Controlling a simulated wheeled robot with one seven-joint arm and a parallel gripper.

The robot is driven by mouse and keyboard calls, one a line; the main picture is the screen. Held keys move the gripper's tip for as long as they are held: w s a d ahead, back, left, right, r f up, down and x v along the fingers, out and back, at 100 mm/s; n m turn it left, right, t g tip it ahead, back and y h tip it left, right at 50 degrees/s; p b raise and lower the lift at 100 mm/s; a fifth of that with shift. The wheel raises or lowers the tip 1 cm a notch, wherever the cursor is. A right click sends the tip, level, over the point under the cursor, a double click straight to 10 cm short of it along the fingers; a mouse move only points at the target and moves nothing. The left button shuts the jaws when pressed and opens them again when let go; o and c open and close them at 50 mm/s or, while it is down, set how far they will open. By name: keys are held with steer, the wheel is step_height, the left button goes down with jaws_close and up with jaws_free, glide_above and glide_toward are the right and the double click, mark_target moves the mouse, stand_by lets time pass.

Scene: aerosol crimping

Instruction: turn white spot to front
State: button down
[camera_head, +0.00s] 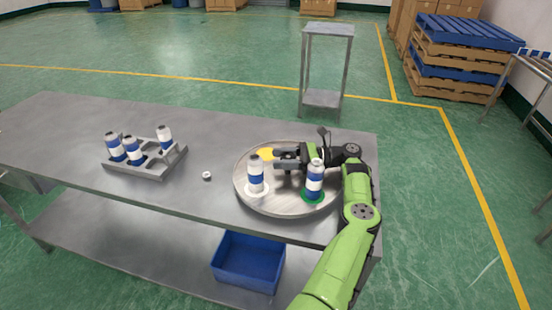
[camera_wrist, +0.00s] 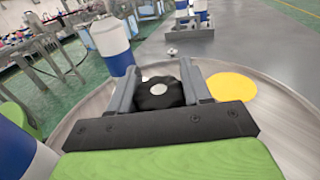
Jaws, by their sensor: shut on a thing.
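The round metal turntable (camera_head: 290,209) stands at the table's right end. Its white spot (camera_head: 257,195) is at the near left, under a white and blue can (camera_head: 256,176) that stands upright. The green spot (camera_head: 313,199) is at the near right under another can (camera_head: 315,178). The yellow spot (camera_head: 265,154) is bare at the back left; it also shows in the wrist view (camera_wrist: 232,87). My gripper (camera_head: 287,157) is low over the turntable, behind the cans. In the wrist view my gripper (camera_wrist: 160,88) is shut on a dark knob (camera_wrist: 158,93) with a pale centre.
A grey rack (camera_head: 150,168) with several cans stands on the table's left part. A small white piece (camera_head: 207,176) lies between rack and turntable. The cans stand close to my gripper. A blue bin (camera_head: 249,263) is on the lower shelf. The table's back left is clear.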

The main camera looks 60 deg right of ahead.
steer(key=shift+y, duration=0.3)
steer(key=shift+c, duration=2.4)
jaws_free()
steer(key=shift+r, duration=0.1)
step_height(320, 180, up, 10)
steer(key=shift+f+p, duration=0.1)
steer(key=shift+p, duration=1.05)
